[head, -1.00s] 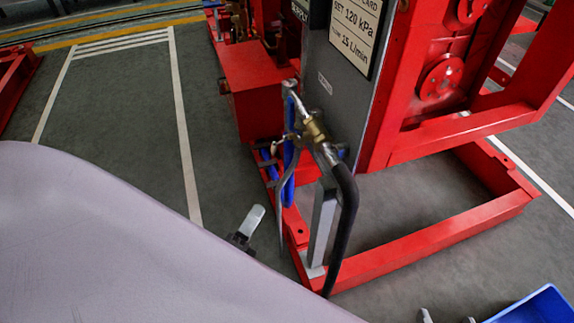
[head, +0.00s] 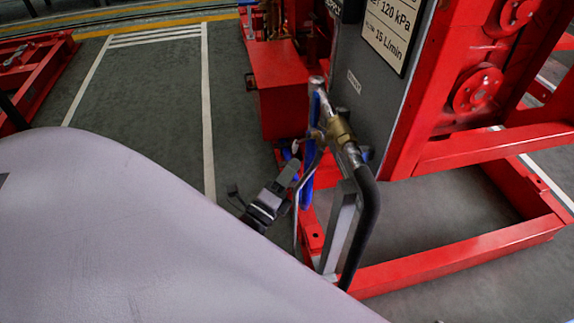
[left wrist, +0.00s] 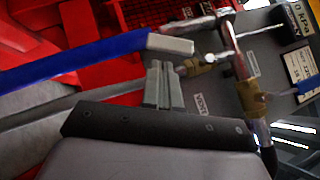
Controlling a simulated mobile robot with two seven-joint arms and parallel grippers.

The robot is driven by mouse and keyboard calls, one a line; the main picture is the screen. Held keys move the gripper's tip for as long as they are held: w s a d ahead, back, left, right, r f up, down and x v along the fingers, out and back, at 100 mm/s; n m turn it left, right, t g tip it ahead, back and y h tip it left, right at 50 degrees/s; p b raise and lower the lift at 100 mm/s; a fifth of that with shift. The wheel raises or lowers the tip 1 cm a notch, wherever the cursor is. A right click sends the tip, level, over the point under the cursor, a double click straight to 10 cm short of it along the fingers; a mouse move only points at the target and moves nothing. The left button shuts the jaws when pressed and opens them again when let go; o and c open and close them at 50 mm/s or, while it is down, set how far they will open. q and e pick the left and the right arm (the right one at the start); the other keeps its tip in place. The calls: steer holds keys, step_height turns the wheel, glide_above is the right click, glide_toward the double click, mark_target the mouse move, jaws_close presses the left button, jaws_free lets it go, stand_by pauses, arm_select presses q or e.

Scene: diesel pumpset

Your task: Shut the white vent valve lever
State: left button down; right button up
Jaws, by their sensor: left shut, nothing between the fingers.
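A pale grey-white lever (head: 300,215) hangs down from the brass valve (head: 341,131) on the pipe in the head view; I take it for the vent valve lever. In the left wrist view the pale lever (left wrist: 40,113) runs in from the left edge towards the brass fitting. My left gripper (head: 290,173) is shut and empty, just left of the lever. In the left wrist view its fingers (left wrist: 163,72) overlap the lever; I cannot tell whether they touch it. A blue handle (left wrist: 80,62) with a grey end passes close to the fingertips.
A black hose (head: 368,215) curves down from the brass valve beside a grey post (head: 340,225). The red frame (head: 470,250) and grey panel (head: 385,95) stand to the right. A red box (head: 283,95) is behind. The marked floor (head: 150,100) at left is clear.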

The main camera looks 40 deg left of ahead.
arm_select(q)
steer(key=shift+w+a+r, duration=0.3)
steer(key=shift+w+a, duration=0.05)
